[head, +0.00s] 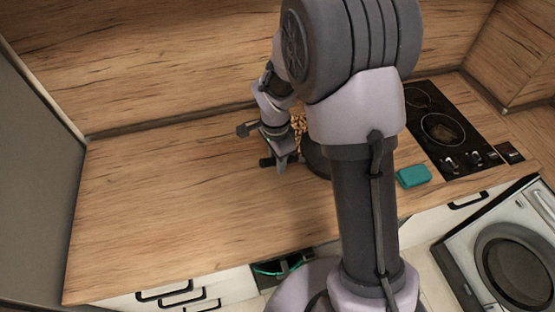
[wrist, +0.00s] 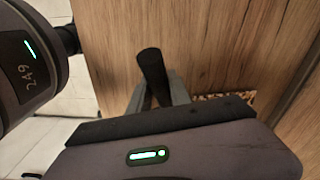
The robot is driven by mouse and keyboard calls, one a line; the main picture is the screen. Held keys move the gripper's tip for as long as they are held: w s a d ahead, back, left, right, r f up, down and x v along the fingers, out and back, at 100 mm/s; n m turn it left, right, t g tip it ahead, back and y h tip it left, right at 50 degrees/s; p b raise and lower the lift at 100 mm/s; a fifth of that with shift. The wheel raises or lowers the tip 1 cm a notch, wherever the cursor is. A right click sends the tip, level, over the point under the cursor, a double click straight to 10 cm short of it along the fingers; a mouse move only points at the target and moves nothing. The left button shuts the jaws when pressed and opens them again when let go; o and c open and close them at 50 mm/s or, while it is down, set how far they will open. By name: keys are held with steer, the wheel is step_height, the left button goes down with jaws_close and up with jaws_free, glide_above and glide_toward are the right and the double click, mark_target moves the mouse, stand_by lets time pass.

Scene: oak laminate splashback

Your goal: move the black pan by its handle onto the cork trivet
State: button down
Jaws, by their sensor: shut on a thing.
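The black pan (head: 316,160) is at the middle of the wooden worktop in the head view, largely hidden behind my arm. Its handle points left, and its dark end also shows in the wrist view (wrist: 151,66). My gripper (head: 281,160) is shut on the handle, with its grey fingers (wrist: 157,92) on either side of it in the wrist view. The speckled cork trivet (head: 299,123) shows partly just behind the pan and gripper; a strip of it also shows in the wrist view (wrist: 236,97). I cannot tell whether the pan touches the worktop.
A teal block (head: 413,176) lies right of my arm by the front edge. A black hob (head: 443,128) is at the right. The wooden splashback (head: 180,60) rises behind. The worktop's left half (head: 170,190) is clear.

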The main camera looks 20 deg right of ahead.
steer(key=shift+w+a+h, duration=0.1)
steer(key=shift+w+h, duration=0.05)
steer(key=shift+h, duration=0.25)
steer(key=shift+f+h+b, duration=0.2)
steer(key=shift+h+b, duration=0.3)
steer(key=shift+b, duration=0.3)
steer(key=shift+a+h+b, duration=0.1)
steer(key=shift+h+b, duration=0.5)
steer(key=shift+f+b, duration=0.3)
steer(key=shift+b, duration=0.25)
step_height(320, 180, down, 6)
steer(key=b, duration=0.6)
steer(key=shift+r, duration=0.2)
steer(key=shift+d+b, duration=0.45)
